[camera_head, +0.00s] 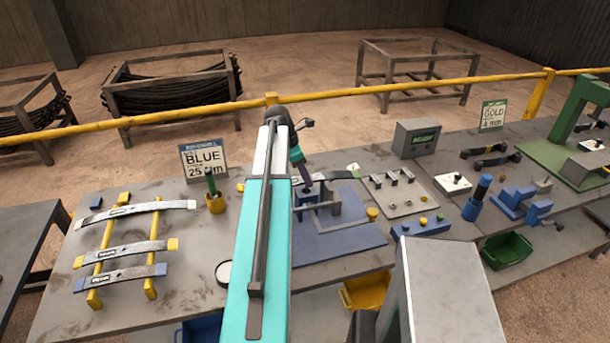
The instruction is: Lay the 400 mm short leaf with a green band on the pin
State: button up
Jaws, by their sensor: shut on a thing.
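My gripper (308,188) is at the end of my turquoise arm, over the left part of the blue fixture plate. It is shut on a dark, slightly curved leaf (330,175). The leaf appears to be just above or at the grey metal fixture (326,212) on the blue plate (350,241). I cannot tell the pin from the fixture's other parts, nor whether the leaf touches it.
A yellow rack (150,288) at left holds three curved leaves, with pale, yellow and blue ends. A tray of clips (401,192), grey box (417,138) and blue post (477,198) are right. A yellow rail crosses behind.

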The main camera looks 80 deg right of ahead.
jog(key=shift+f+b, duration=0.6)
jog(key=shift+f, duration=1.4)
dwell(1.3)
jog(key=o, duration=1.7)
jog(key=shift+f, duration=0.1)
jog(key=shift+r, duration=0.2)
jog(key=shift+r+p, duration=0.7)
jog(key=shift+r, duration=0.45)
notch_tip(320, 180, up, 4)
jog(key=shift+r, duration=0.2)
jog(key=shift+w, duration=0.1)
